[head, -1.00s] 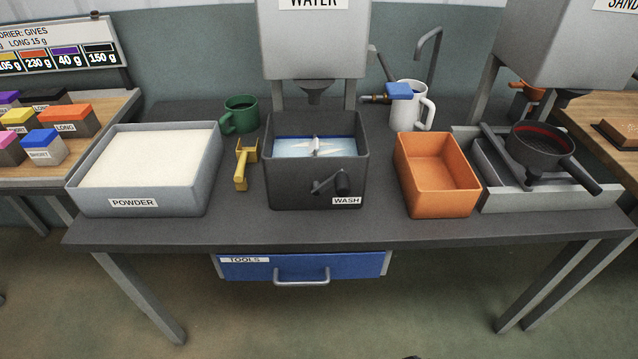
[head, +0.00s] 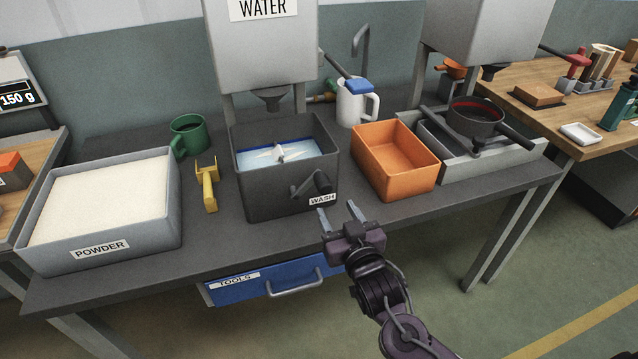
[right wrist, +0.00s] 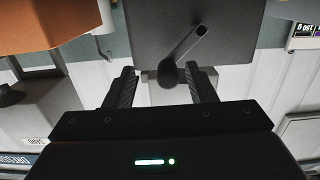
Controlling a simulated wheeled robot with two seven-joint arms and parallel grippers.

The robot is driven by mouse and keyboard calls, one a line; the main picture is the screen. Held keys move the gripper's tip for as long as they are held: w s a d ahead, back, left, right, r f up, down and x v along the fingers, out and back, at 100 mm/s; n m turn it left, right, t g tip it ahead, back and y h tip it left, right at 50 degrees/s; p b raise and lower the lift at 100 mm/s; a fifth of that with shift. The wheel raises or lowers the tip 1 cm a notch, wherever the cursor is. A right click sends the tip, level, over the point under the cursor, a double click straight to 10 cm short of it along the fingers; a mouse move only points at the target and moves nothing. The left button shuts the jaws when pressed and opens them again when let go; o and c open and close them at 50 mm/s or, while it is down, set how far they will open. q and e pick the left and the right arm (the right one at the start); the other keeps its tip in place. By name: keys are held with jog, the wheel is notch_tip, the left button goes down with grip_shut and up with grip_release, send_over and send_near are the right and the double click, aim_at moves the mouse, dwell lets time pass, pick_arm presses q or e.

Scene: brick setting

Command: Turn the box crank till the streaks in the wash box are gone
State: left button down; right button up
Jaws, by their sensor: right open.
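The dark grey wash box (head: 262,194) stands at the middle of the table, with a WASH label on its front. Blue water (head: 250,160) inside shows pale streaks around a light paddle (head: 279,153). The black crank (head: 310,187) sticks out of the front wall, its knob towards the right. My right gripper (head: 338,209) is open and empty, in front of and below the crank in the head view. In the right wrist view, the crank knob (right wrist: 168,75) shows between the open fingers; contact cannot be told. My left gripper is out of view.
An orange tray (head: 399,177) stands right of the box, and a yellow scoop (head: 209,188) and powder tray (head: 160,228) stand left. A white mug (head: 349,107) and green mug (head: 187,134) stand behind. A blue tools drawer (head: 245,287) hangs below the table.

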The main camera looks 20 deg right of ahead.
aim_at(327, 191)
jog(key=r, duration=0.1)
jog(key=a+r, duration=0.1)
jog(key=shift+r+t, duration=0.3)
jog(key=shift+r, duration=0.1)
jog(key=w+p, duration=0.1)
jog(key=w, duration=0.6)
jog(key=shift+w+a+f, duration=0.1)
jog(key=shift+w, duration=0.1)
